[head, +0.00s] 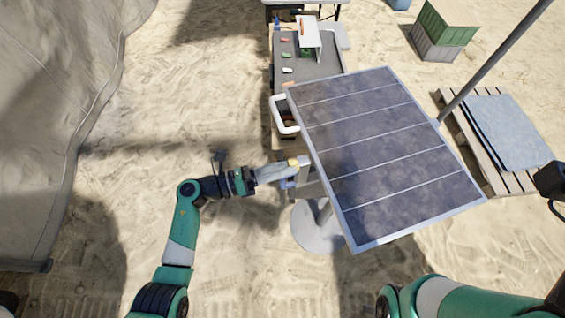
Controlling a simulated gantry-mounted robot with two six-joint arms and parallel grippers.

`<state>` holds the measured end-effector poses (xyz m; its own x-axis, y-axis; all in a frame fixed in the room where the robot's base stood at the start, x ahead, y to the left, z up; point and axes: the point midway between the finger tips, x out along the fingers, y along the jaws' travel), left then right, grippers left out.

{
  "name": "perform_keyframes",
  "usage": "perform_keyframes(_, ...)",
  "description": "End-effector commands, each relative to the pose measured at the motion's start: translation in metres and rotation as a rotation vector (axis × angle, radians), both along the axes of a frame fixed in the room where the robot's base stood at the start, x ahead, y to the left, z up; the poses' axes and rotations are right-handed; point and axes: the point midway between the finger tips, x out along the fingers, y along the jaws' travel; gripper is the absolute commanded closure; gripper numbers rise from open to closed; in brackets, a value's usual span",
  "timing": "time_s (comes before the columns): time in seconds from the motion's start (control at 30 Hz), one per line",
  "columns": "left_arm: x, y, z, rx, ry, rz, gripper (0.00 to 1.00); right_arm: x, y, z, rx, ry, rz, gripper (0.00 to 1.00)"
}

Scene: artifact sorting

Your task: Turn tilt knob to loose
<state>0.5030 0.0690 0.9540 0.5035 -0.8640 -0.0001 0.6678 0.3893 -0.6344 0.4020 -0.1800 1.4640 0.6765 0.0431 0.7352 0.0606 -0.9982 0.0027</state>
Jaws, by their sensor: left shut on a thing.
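A tilted solar panel (385,150) stands on a post with a round white base (312,228). A white handle (281,113) sticks out from its upper left edge. My left gripper (300,163) reaches in from the left to the panel's left edge. It is shut on a small part at the panel's mount, taken to be the tilt knob; the fingers and the panel largely hide it. A small yellow piece shows at the fingertips. My right arm crosses the lower right corner, and its gripper is not clearly visible.
A grey table (310,68) with small coloured items and a white stand stands behind the panel. A pallet with a grey-blue cloth (508,130) lies at right, near a slanted pole (497,58). A green crate (447,22) is at upper right. Sand at left is clear up to a tarp (45,110).

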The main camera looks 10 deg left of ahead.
Motion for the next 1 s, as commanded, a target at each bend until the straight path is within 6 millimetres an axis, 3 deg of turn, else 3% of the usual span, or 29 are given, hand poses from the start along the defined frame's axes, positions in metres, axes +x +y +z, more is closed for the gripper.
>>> perform_keyframes(0.4,0.000,0.000,0.003,-0.200,0.344,0.000,1.00,0.000,0.000,0.028,0.000,0.000,0.000,0.50)
perform_keyframes(1.0,0.000,0.000,0.002,-0.465,0.797,0.000,1.00,0.000,0.000,0.053,0.000,0.000,0.000,0.50)
